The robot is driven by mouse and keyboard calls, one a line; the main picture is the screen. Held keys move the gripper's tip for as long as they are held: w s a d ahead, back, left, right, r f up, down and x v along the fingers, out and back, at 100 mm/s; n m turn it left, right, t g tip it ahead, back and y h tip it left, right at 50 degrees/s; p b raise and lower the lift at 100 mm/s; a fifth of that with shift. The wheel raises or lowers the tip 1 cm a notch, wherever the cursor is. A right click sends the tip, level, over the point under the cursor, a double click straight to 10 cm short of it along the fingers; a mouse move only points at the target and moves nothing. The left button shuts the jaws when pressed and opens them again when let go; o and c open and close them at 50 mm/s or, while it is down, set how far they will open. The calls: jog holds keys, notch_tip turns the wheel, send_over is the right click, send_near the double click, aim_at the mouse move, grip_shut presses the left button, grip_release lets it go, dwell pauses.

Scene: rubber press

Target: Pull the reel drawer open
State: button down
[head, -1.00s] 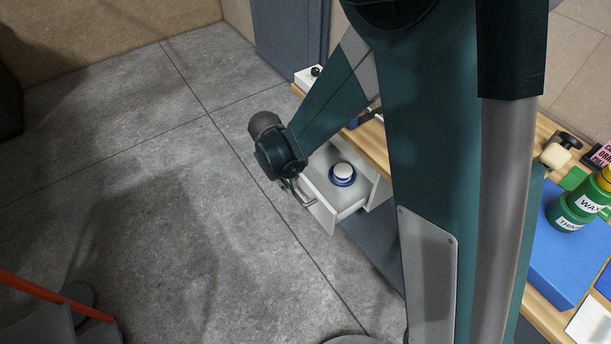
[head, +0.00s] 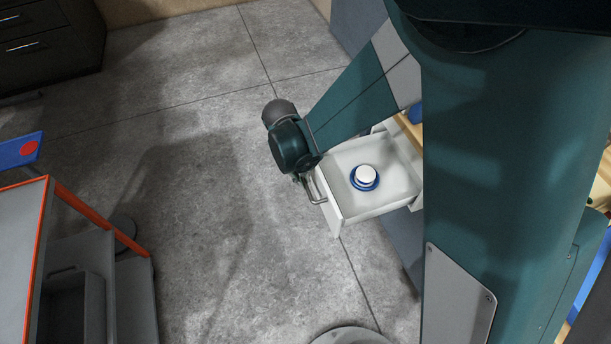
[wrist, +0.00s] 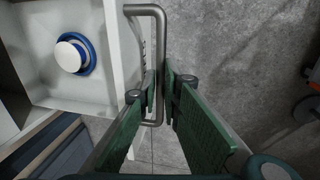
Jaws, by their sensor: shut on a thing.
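The reel drawer (head: 385,207) is a white open-topped box sticking well out from under the wooden worktop in the head view. A round white and blue reel (head: 366,177) lies inside it, and it also shows in the wrist view (wrist: 72,54). A grey bar handle (head: 318,188) runs along the drawer's front. My gripper (wrist: 158,92) is shut on the handle (wrist: 160,40), with one green finger on each side of the bar in the wrist view. In the head view my arm hides most of the fingers.
An orange-edged grey cart (head: 47,230) stands at the left, with a blue panel (head: 18,152) behind it. A dark drawer cabinet (head: 45,45) is at the far left. The grey floor (head: 215,200) in front of the drawer is clear.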

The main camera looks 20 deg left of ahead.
jog(key=c, duration=2.5)
grip_release()
jog(key=shift+r, duration=0.1)
jog(key=shift+s+a+r, duration=0.25)
jog(key=shift+r, duration=1.7)
jog(key=shift+s+a+r, duration=0.25)
jog(key=shift+a+r, duration=0.05)
jog(key=shift+r, duration=1.6)
jog(key=shift+s+a+r, duration=0.25)
jog(key=shift+r, duration=1.7)
